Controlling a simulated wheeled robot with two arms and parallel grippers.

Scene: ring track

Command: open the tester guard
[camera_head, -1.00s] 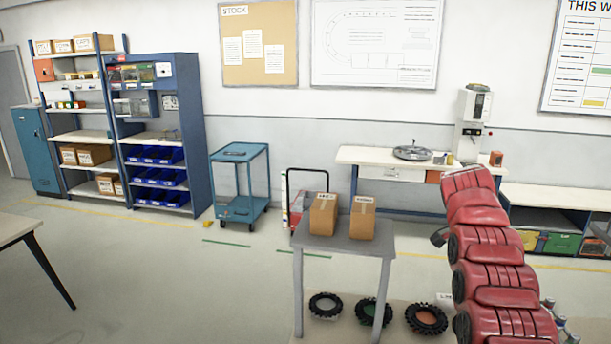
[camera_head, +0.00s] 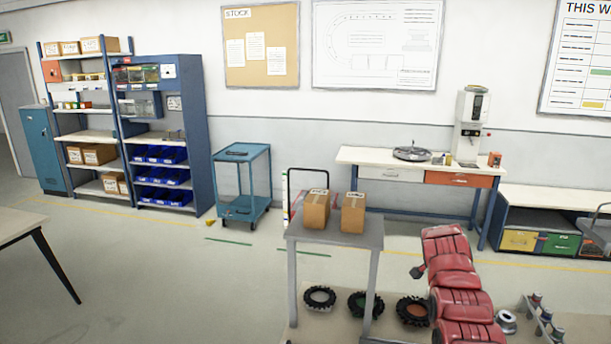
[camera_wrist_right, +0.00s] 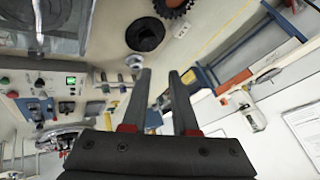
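In the right wrist view, a machine with a control panel (camera_wrist_right: 50,88) is at the left, with a small green display, buttons and switches. Above it at the upper left is a grey, glassy framed panel (camera_wrist_right: 45,22); I cannot tell whether this is the tester guard. My right gripper (camera_wrist_right: 160,72) shows two dark fingers held apart with nothing between them. It is clear of the panel, to its right. In the head view my red right arm hides its own gripper. No tester can be made out in the head view, and my left gripper is not in view.
A grey table (camera_head: 345,232) with two cardboard boxes stands left of my right arm. Black tyres (camera_head: 365,304) lie on a mat beneath and beside it. A blue cart (camera_head: 240,185) and a workbench (camera_head: 400,160) stand along the wall. The floor at the left is mostly open.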

